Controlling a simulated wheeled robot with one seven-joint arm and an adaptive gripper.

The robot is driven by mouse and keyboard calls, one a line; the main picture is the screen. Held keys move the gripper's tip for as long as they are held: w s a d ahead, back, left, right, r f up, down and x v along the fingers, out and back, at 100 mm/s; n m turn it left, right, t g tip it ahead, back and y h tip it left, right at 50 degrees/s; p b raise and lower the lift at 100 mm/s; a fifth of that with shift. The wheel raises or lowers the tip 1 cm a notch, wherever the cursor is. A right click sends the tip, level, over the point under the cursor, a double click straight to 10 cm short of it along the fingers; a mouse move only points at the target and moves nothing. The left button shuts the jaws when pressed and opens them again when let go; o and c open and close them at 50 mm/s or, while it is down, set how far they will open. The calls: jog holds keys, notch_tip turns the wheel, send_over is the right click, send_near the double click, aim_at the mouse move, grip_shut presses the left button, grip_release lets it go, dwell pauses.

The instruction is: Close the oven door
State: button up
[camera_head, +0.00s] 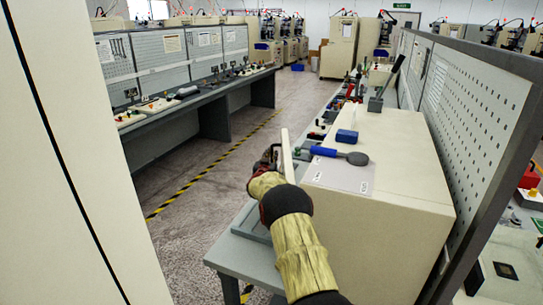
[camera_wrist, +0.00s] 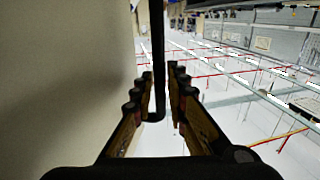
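The oven (camera_head: 390,220) is a large beige box on the workbench in the head view. Its door (camera_head: 287,157) shows as a thin pale upright panel, nearly edge-on, standing out from the oven's left side, so it is open. My gripper (camera_head: 268,157) is on the left of the door panel, partly hidden by my wrist. In the wrist view a plain beige surface (camera_wrist: 60,75), likely the door, fills the left. A dark bar (camera_wrist: 158,60), likely the handle, runs between the fingers of my gripper (camera_wrist: 160,85). The fingers are apart, with narrow gaps beside the bar; contact is unclear.
A blue-handled tool (camera_head: 340,154), a blue block (camera_head: 346,136) and a grey holder (camera_head: 376,103) lie on the oven top. A perforated panel (camera_head: 470,120) stands on the right. A beige cabinet (camera_head: 70,180) is close on the left. The aisle floor (camera_head: 200,205) is clear.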

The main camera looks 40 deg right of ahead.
jog(key=shift+o, duration=1.2)
jog(key=shift+r, duration=0.1)
jog(key=v, duration=1.2)
jog(key=shift+c, duration=0.4)
